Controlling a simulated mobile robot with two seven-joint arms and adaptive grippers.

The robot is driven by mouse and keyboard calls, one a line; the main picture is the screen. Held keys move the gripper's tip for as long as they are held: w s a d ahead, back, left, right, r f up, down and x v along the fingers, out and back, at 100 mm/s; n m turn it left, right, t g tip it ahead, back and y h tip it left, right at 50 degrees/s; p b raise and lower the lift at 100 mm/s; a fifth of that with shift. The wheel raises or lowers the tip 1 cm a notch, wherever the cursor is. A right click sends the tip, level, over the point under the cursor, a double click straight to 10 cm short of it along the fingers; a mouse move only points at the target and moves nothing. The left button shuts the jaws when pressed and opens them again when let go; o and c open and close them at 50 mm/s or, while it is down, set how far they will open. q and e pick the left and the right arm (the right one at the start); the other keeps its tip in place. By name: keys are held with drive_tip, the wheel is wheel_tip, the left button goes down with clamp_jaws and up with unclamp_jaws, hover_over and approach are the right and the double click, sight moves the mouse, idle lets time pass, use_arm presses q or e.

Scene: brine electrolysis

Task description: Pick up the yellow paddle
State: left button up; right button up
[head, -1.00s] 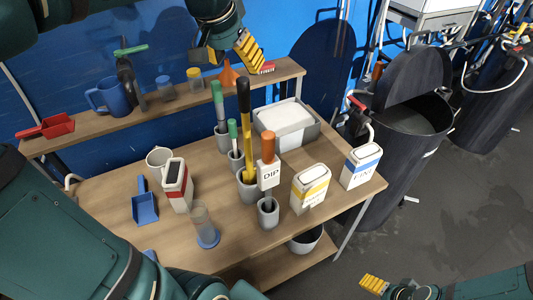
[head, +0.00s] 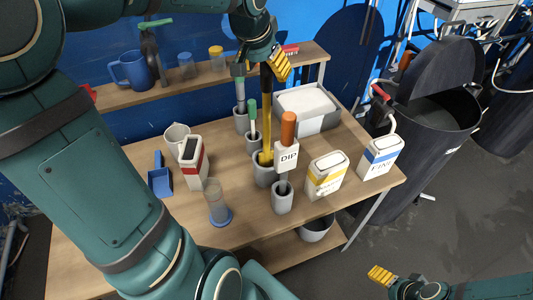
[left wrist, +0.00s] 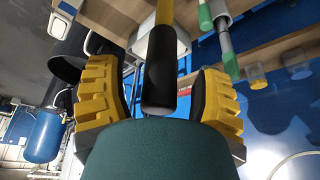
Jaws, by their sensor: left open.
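The yellow paddle (head: 267,132) stands upright in a grey cup (head: 263,172) on the table, its black handle pointing up. My left gripper (head: 264,62) is above it at the top of the handle. In the left wrist view the black handle (left wrist: 158,88) lies between the two yellow-padded fingers of my open left gripper (left wrist: 157,98), with gaps on both sides. The paddle's lower end is hidden in the cup. My right gripper (head: 381,276) is low at the bottom right, far from the paddle; its jaw gap is not clear.
Green-handled tools (head: 252,112) stand in cups just left of the paddle. An orange-handled tool with a DIP label (head: 287,158) is close on its right. A grey bin of white sheets (head: 326,122) is behind. White boxes (head: 327,176) stand at the right.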

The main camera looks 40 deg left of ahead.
use_arm(q)
drive_tip(key=x, duration=0.2)
drive_tip(key=shift+w+f, duration=0.15)
drive_tip(key=shift+f, duration=0.1)
clamp_jaws()
drive_tip(key=shift+r, duration=0.1)
